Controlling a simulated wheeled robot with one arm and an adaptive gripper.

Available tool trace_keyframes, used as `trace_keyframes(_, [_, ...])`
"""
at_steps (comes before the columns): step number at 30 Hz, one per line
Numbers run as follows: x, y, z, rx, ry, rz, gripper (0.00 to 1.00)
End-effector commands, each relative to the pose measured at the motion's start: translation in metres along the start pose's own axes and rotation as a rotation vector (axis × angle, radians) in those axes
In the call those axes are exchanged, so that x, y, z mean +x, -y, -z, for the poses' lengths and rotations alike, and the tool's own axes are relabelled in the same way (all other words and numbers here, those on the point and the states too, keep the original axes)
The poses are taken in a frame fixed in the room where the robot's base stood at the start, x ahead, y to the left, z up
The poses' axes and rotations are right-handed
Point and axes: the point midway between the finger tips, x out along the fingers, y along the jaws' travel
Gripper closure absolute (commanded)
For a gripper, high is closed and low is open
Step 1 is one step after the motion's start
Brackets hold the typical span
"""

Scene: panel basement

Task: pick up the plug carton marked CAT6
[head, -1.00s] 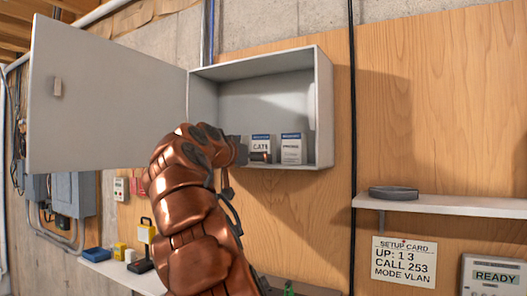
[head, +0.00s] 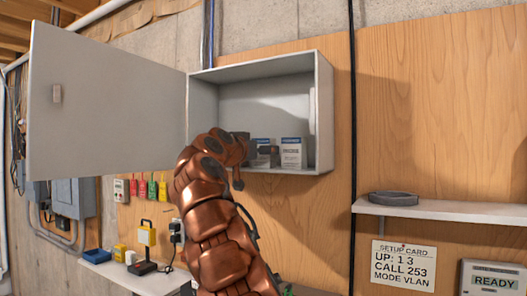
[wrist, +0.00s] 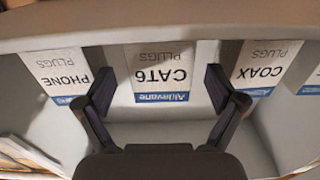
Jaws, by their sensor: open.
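The CAT6 plug carton (wrist: 160,75) is white with a blue band and reads upside down in the wrist view. It stands in the open wall cabinet (head: 322,110). My gripper (wrist: 160,89) is open, with one finger on each side of the carton's face. A gap shows between each finger and the carton; I cannot tell how deep the fingers reach. The PHONE carton (wrist: 62,72) is on the left in the wrist view, and the COAX carton (wrist: 264,68) is on the right.
The PHONE carton also shows in the head view (head: 292,153), close beside my gripper. The cabinet door (head: 110,100) hangs open to the left. Another carton (wrist: 310,82) is cut off at the wrist view's right edge. A shelf (head: 450,208) with a grey dish is at right.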

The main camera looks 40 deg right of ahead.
Motion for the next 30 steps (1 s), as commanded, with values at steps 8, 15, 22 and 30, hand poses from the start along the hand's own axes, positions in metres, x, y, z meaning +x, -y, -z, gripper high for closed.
trace_keyframes(8, [0.029,0.0,0.001,0.001,-0.001,0.001,0.06])
trace_keyframes(15, [0.029,0.0,0.0,0.001,-0.002,0.001,0.11])
trace_keyframes(22, [0.029,0.0,-0.001,0.001,-0.001,0.001,0.35])
trace_keyframes(30, [0.029,0.0,-0.001,0.001,-0.001,0.001,0.64])
